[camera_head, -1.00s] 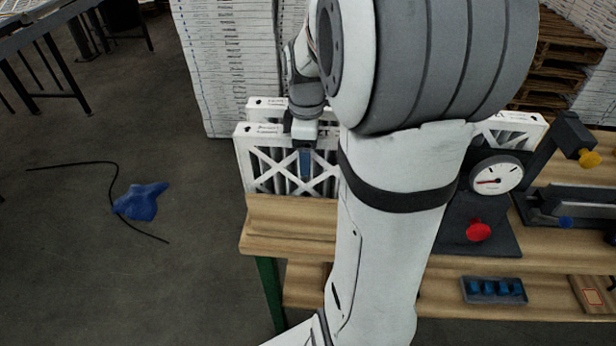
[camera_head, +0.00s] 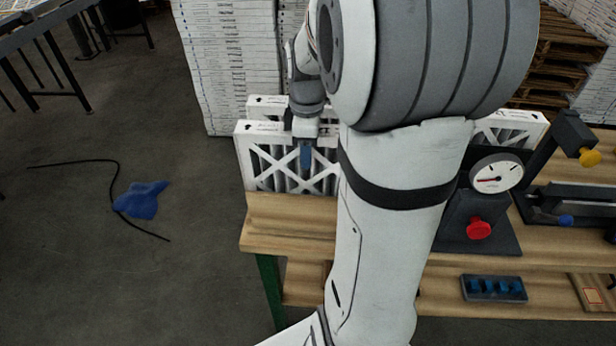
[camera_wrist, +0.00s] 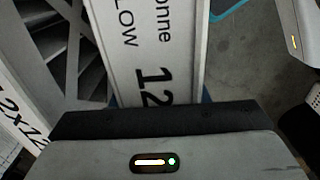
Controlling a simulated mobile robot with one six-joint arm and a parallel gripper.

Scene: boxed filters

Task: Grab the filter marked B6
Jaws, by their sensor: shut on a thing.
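A white-framed pleated filter (camera_head: 262,170) with a crossed front stands upright at the left end of the wooden bench. My gripper (camera_head: 306,153) is over its top edge and shut on it, with a blue-tipped finger down its front face. In the wrist view the filter's white top edge (camera_wrist: 150,45) shows printed text ending in "onne", "LOW" and "12". The mark B6 is not legible in either view. A second white filter (camera_head: 262,102) stands close behind. My arm hides much of the row. Another white filter (camera_head: 523,119) shows on the right.
A pressure gauge (camera_head: 496,176) with a red knob (camera_head: 479,229) stands on the bench (camera_head: 290,218) right of my arm, beside a dark clamp-like fixture (camera_head: 565,150). Tall stacks of white boxes (camera_head: 225,70) stand behind. A blue cloth (camera_head: 140,199) and black cable lie on the left floor.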

